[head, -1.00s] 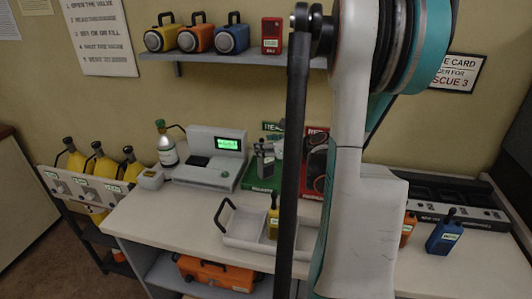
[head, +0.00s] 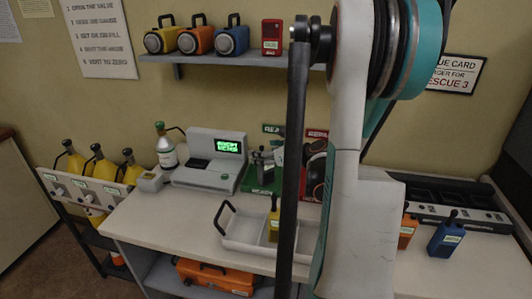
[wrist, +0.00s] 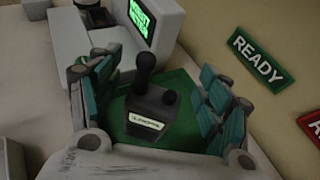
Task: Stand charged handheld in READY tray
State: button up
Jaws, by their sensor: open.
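A dark grey handheld (wrist: 152,112) with a stubby black antenna and a pale label stands on the green READY tray (wrist: 190,84). My gripper (wrist: 157,104) is open, with its teal-padded fingers on either side of the handheld and gaps visible between. In the head view my gripper (head: 262,160) is small and partly hidden by my arm, over the green tray (head: 250,186). The READY sign (wrist: 258,60) is on the wall behind the tray. A yellow handheld (head: 273,227) stands in a white divided tray (head: 238,244).
A grey tester (head: 212,165) with a lit green screen stands left of the green tray. A red tray (head: 312,185) is to its right. Orange (head: 407,234) and blue (head: 445,236) handhelds stand on the right, before a black charger rack (head: 460,214).

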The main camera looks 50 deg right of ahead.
jog(key=p+v, duration=0.2)
jog(key=v, duration=1)
jog(key=shift+p, duration=0.4)
